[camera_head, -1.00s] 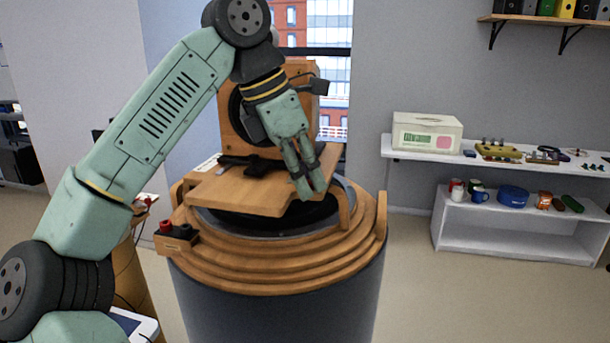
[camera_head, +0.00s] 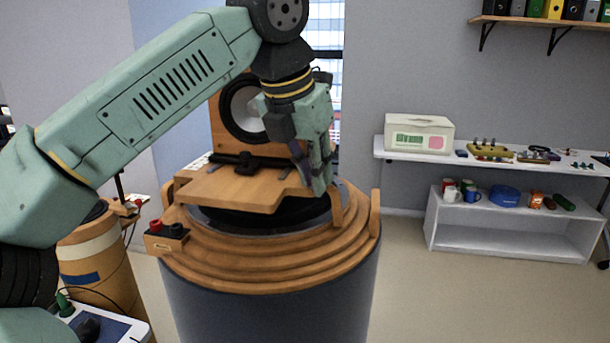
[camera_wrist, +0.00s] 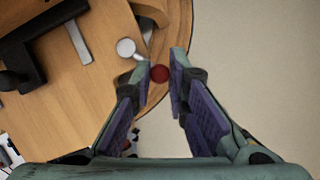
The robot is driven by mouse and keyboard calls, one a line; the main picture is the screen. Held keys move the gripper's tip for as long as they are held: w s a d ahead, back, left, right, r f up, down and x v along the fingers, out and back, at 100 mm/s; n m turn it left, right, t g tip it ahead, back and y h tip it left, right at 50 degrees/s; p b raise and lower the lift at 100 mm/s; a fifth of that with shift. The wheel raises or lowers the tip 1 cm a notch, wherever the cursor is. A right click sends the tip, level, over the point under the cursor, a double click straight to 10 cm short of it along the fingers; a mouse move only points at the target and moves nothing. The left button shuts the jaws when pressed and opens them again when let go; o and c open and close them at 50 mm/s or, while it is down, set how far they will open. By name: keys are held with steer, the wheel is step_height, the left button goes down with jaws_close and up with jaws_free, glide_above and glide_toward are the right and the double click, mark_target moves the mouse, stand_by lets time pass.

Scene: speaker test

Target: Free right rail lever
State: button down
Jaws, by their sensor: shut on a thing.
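My gripper (camera_head: 318,186) points down at the right edge of the wooden board (camera_head: 228,192) on the round stand. In the wrist view my gripper (camera_wrist: 163,72) has its fingertips on either side of a red round knob (camera_wrist: 159,73), which I take as the right rail lever's end; it is shut on it. A pale metal disc (camera_wrist: 126,47) sits just left of the knob, near the board's edge. In the head view the fingers hide the knob. The wooden speaker box (camera_head: 218,128), with a white cone (camera_head: 243,108), stands behind the board, partly hidden by my arm.
A black clamp-like bar (camera_head: 246,161) lies across the board before the speaker. Red and black terminals (camera_head: 167,230) sit on the stand's left rim. A curved wooden upright (camera_head: 375,212) rises at the stand's right. White shelves (camera_head: 500,215) stand at right; the floor between is clear.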

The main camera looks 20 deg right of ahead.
steer(key=shift+w+d+r+n+t+y+p, duration=0.1)
steer(key=shift+d+n+t+y+p, duration=0.3)
steer(key=shift+n, duration=0.9)
steer(key=shift+w+d+f+n+t+y+p, duration=0.15)
steer(key=shift+d+n+y, duration=0.4)
steer(key=shift+n, duration=0.75)
steer(key=shift+d+r+n+t+y+p, duration=0.25)
steer(key=shift+d+n, duration=0.35)
steer(key=shift+n, duration=0.7)
steer(key=shift+f, duration=0.1)
steer(key=c, duration=1.6)
jaws_free()
steer(key=shift+o, duration=0.2)
